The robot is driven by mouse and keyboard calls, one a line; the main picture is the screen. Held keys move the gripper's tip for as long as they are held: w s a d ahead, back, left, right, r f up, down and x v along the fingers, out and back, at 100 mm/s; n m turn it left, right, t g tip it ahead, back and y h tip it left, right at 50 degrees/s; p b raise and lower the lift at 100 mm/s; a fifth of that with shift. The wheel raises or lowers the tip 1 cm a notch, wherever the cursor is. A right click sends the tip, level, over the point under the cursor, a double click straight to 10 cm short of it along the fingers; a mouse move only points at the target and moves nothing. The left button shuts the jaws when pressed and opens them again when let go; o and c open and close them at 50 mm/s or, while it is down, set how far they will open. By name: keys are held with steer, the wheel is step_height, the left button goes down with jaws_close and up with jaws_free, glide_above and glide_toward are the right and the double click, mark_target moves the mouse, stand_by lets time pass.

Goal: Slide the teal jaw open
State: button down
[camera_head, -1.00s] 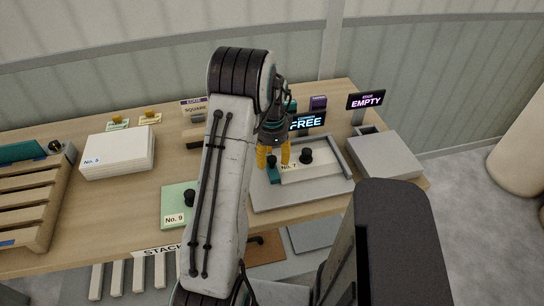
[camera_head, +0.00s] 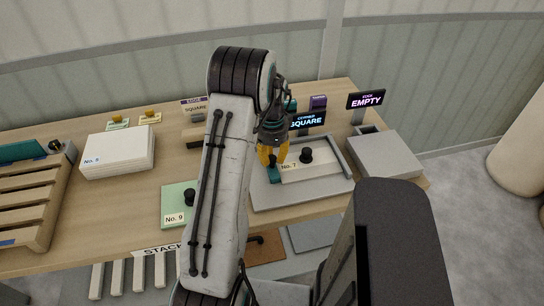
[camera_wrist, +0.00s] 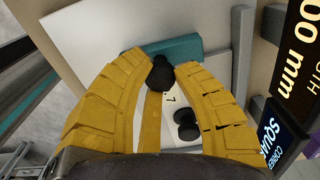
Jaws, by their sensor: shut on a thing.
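The teal jaw (camera_head: 274,176) lies at the left of the plate No. 7 (camera_head: 318,171) on a grey fixture (camera_head: 300,196), close against the plate's left edge. In the wrist view the teal jaw (camera_wrist: 183,47) is a bar with a black knob (camera_wrist: 161,75) on it. My gripper (camera_head: 272,160), with yellow fingers, is shut on this knob; in the wrist view its fingertips (camera_wrist: 160,66) press on both sides of it. The plate has its own black knob (camera_head: 306,155). The display (camera_head: 307,120) behind the fixture reads "SQUARE".
A grey box (camera_head: 378,156) with an "EMPTY" sign (camera_head: 366,99) stands to the right. A green plate No. 9 (camera_head: 174,207) and a white stack No. 8 (camera_head: 117,153) lie to the left. A wooden rack (camera_head: 30,200) stands at the far left.

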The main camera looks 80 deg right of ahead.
steer(key=w+a, duration=0.1)
steer(key=w, duration=0.1)
steer(key=w+b, duration=0.1)
steer(key=w, duration=0.1)
steer(key=w+a+b, duration=0.1)
steer(key=w, duration=0.1)
steer(key=shift+a+f, duration=0.1)
steer(key=shift+a, duration=0.2)
steer(key=c, duration=1.5)
jaws_free()
steer(key=o, duration=0.5)
steer(key=shift+w, duration=0.2)
steer(key=shift+o, duration=0.3)
steer(key=shift+s, duration=0.1)
steer(key=shift+r, duration=0.2)
steer(key=shift+r, duration=0.25)
step_height(320, 180, up, 11)
